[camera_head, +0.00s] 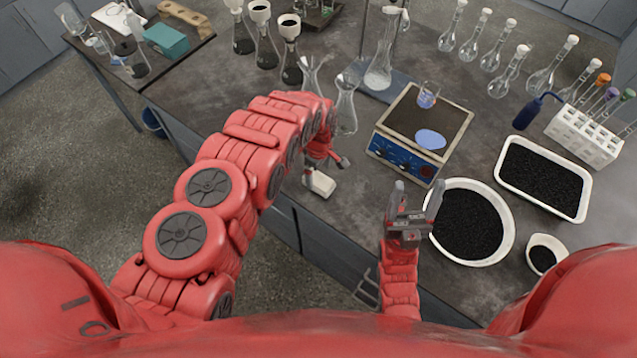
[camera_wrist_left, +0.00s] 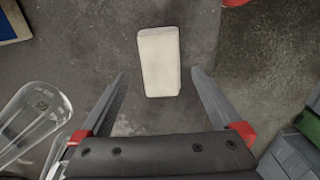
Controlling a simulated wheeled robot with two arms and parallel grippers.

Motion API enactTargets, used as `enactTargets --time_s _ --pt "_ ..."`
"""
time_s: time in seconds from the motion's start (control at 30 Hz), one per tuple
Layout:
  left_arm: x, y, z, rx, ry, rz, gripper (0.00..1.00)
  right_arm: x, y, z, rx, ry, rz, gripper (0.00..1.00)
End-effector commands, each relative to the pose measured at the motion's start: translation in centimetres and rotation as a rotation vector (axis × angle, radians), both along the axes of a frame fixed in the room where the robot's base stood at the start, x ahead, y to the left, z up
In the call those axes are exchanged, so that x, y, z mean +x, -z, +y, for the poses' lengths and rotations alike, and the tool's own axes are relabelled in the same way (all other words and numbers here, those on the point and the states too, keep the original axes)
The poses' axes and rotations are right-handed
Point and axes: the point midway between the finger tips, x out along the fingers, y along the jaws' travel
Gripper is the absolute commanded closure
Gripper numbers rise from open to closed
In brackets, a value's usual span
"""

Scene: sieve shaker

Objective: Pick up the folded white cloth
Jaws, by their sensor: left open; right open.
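The folded white cloth (camera_head: 320,183) lies on the dark bench top near its front edge. It also shows in the left wrist view (camera_wrist_left: 159,62) as a small upright-looking cream block shape, ahead of the fingers. My left gripper (camera_head: 325,162) is above and close to the cloth, partly hidden by its own arm in the head view. In the left wrist view my left gripper (camera_wrist_left: 158,75) is open, its fingers spread wider than the cloth, with nothing between the tips that I can see held. My right gripper (camera_head: 412,200) is open and empty, beside the large white bowl.
A glass flask (camera_head: 346,105) stands close to my left gripper; glassware (camera_wrist_left: 35,120) is at the left wrist view's left. A hotplate (camera_head: 421,124), a bowl of black granules (camera_head: 507,235) and a white tray (camera_head: 579,213) stand to the right. The bench's front edge is near the cloth.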

Motion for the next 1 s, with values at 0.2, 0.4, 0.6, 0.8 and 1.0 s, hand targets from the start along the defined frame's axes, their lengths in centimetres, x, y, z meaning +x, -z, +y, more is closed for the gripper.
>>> enactTargets --time_s 0.2,0.4,0.6,0.8,1.0 --pt "-0.3 4.2 0.1 0.001 -0.001 0.004 0.0 0.0 2.4 0.0 0.0 0.0 0.0 0.33" --pt "-0.1 4.4 0.0 0.001 -0.001 0.001 0.0 0.0 2.4 0.0 0.0 0.0 0.0 0.33" --pt "-0.1 4.3 0.0 0.001 -0.001 0.001 0.22 0.0 2.4 0.0 0.0 0.0 0.0 0.33" --pt "-0.2 4.4 0.0 0.001 -0.001 0.001 0.58 0.0 2.4 0.0 0.0 0.0 0.0 0.33" --pt "-0.2 4.4 0.0 0.001 -0.001 0.001 0.87 0.0 2.4 0.0 0.0 0.0 0.0 0.33"
